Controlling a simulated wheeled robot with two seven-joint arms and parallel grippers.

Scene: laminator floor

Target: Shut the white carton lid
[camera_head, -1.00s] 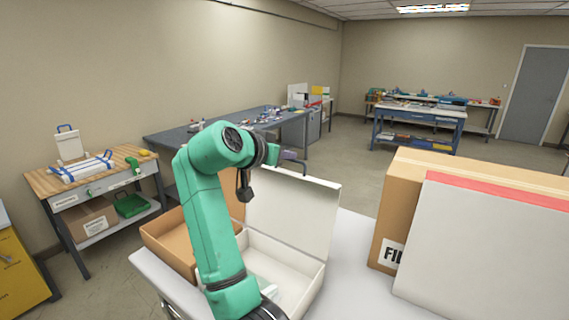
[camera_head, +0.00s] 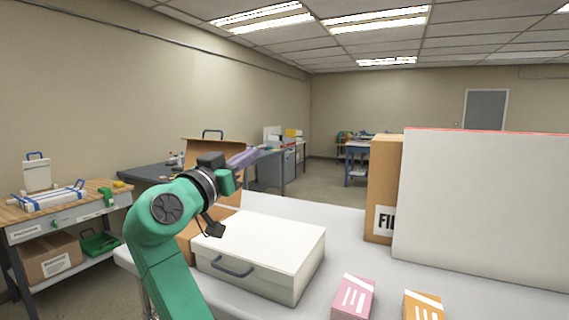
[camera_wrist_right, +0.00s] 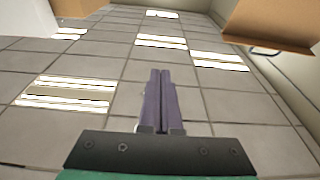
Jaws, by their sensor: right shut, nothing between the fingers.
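The white carton (camera_head: 262,264) stands on the pale table in the head view. Its white lid (camera_head: 268,238) lies flat over the top, and a dark handle (camera_head: 233,267) shows at its front. No gap shows under the lid's front edge. My right gripper (camera_head: 243,158) is above and behind the carton, apart from the lid, its purple fingers together and pointing up and away. In the right wrist view these fingers (camera_wrist_right: 161,90) are shut and empty against the ceiling. My left gripper is out of view.
A brown carton (camera_head: 218,152) with a raised lid stands behind the white one, close to my right wrist. A tall brown box (camera_head: 383,170) and a big white panel (camera_head: 480,210) stand right. A pink box (camera_head: 353,297) and an orange box (camera_head: 423,306) sit in front.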

